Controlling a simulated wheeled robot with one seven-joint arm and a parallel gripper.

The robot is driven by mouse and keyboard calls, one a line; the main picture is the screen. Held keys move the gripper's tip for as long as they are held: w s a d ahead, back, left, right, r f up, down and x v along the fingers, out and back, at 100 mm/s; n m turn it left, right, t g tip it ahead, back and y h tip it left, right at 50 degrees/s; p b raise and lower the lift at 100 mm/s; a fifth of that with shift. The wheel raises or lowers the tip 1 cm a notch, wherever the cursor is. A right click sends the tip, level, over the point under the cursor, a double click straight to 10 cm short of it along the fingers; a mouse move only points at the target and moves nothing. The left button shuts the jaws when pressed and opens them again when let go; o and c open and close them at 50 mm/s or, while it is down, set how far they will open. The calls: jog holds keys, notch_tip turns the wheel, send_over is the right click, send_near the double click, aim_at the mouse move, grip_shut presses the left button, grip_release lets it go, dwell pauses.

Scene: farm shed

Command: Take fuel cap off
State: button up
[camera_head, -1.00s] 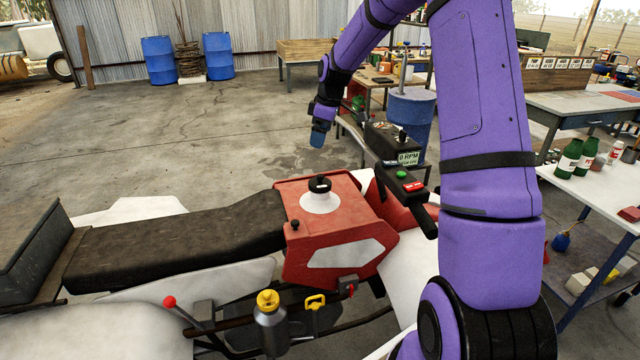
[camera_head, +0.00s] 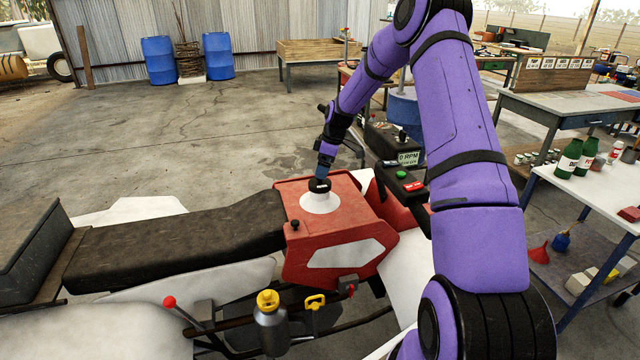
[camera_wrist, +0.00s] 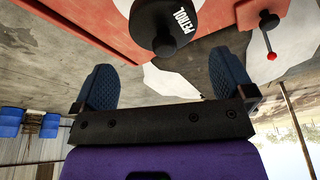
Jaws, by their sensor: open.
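The black fuel cap (camera_head: 319,186) sits on the white round neck (camera_head: 320,203) on top of the red tank (camera_head: 341,220). In the wrist view the cap (camera_wrist: 160,27) shows the word PETROL and lies beyond and between my fingertips. My gripper (camera_head: 322,174) is just above and behind the cap in the head view, pointing down. In the wrist view its two blue ridged fingers (camera_wrist: 166,84) are spread apart with nothing between them. I cannot tell from the head view whether a finger touches the cap.
A small black knob (camera_head: 295,224) stands on the tank's left front corner. A handlebar with green and red buttons (camera_head: 410,187) and an RPM display box (camera_head: 408,158) are close on the right. The black seat (camera_head: 170,245) stretches left.

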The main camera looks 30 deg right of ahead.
jog(key=x, duration=0.5)
jog(key=shift+s, duration=0.3)
jog(key=shift+c, duration=0.5)
jog(key=c, duration=0.7)
